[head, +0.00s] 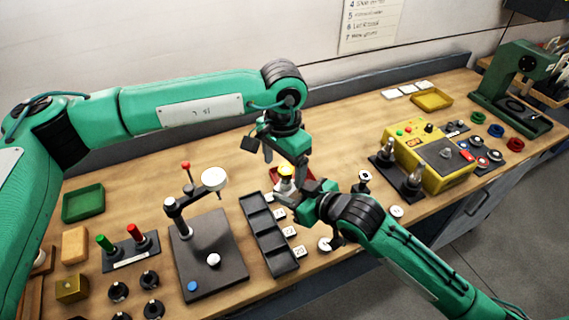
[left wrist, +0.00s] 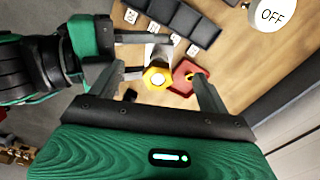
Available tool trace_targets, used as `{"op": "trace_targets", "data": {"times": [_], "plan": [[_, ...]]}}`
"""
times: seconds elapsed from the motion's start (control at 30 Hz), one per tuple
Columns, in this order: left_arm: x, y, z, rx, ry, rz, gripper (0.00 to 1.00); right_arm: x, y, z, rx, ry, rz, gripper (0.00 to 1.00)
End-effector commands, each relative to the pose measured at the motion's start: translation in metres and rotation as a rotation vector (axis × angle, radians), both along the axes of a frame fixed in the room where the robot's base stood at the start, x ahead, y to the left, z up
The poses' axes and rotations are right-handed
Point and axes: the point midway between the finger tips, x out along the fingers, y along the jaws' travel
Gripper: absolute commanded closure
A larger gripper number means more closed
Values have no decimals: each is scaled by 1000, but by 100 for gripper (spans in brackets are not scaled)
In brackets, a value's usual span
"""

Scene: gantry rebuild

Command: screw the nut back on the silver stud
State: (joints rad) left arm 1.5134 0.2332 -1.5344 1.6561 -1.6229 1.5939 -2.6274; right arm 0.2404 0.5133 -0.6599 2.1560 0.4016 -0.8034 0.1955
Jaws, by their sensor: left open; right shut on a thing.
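The yellow nut (head: 286,170) sits at the upper end of the silver stud (head: 284,186); how far it is threaded I cannot tell.
A small red tray (left wrist: 192,72) lies just beside the nut and stud. A dark compartment tray (head: 263,222) with numbered tags is close by on the left. A stand with a white round head (head: 214,179) is further left. A yellow box (head: 430,150) stands to the right.

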Motion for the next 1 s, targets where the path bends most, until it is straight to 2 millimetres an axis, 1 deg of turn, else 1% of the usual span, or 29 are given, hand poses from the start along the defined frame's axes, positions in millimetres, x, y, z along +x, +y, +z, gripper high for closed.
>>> {"op": "trace_targets", "data": {"times": [0.03,0.37,0.47,0.8,0.9,1.0], "plan": [[-5,-4,0,-8,7,-11,9,1,1,2,3,-3,1,100],[-6,-6,0,-10,8,0,9,1,1,2,4,-3,1,100],[-6,-6,0,-12,9,69,9,1,2,2,4,-3,2,100],[-5,-7,1,-17,6,439,9,-2,4,2,7,-3,9,100],[-5,-7,1,-18,6,527,9,-2,5,2,7,-3,9,100],[-5,-7,1,-18,6,577,9,-2,5,2,7,-3,10,100]]}}
